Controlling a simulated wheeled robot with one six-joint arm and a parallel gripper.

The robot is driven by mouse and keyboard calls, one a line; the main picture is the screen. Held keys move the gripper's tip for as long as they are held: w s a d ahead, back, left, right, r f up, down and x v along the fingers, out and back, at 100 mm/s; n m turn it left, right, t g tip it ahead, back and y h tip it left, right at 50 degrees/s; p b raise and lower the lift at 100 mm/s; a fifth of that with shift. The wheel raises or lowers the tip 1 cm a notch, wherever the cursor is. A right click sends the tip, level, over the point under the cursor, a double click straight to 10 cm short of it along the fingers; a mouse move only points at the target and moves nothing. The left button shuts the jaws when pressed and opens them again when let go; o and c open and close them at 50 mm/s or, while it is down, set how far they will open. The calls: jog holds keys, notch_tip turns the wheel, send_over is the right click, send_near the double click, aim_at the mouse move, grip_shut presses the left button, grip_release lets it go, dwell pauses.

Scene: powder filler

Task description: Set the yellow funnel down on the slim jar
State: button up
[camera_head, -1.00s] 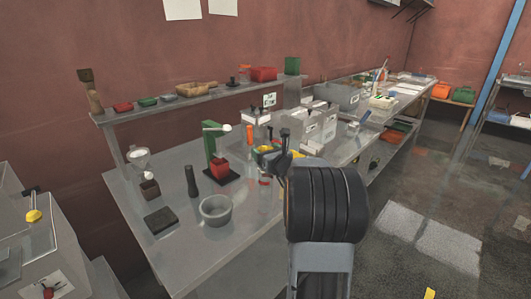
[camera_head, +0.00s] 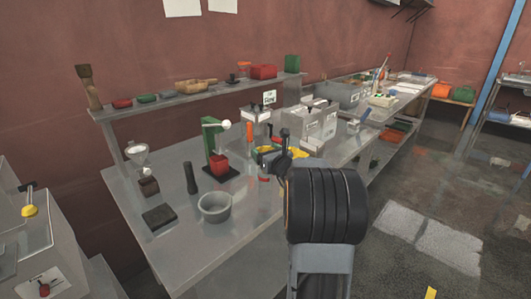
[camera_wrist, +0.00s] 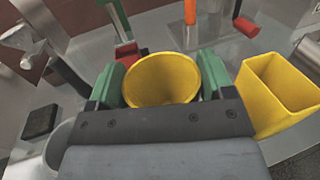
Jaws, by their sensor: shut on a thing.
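The yellow funnel (camera_wrist: 162,79) sits between the two green fingertips of my gripper (camera_wrist: 161,82), which is shut on it. Its wide round mouth faces the wrist camera, and its spout is hidden below. In the head view my gripper (camera_head: 272,154) is over the bench, partly hidden by my own wrist. A small clear upright thing with a red band (camera_head: 264,179) shows just under the gripper and may be the slim jar. I cannot tell whether the funnel touches it. In the wrist view the funnel and gripper hide what is directly below.
A yellow square-mouthed container (camera_wrist: 283,92) stands close right of the gripper. A green stand with a red cup (camera_head: 218,165), a grey bowl (camera_head: 214,208), a dark cylinder (camera_head: 190,178) and a black pad (camera_head: 158,217) are left on the bench. Grey bins (camera_head: 318,122) stand behind.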

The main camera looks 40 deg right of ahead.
jog(key=shift+f+b, duration=0.5)
jog(key=shift+b, duration=0.2)
dwell(0.6)
jog(key=o, duration=0.9)
jog(key=s+a+b, duration=0.1)
jog(key=s, duration=1.2)
jog(key=shift+s+a, duration=0.2)
jog(key=shift+s, duration=0.15)
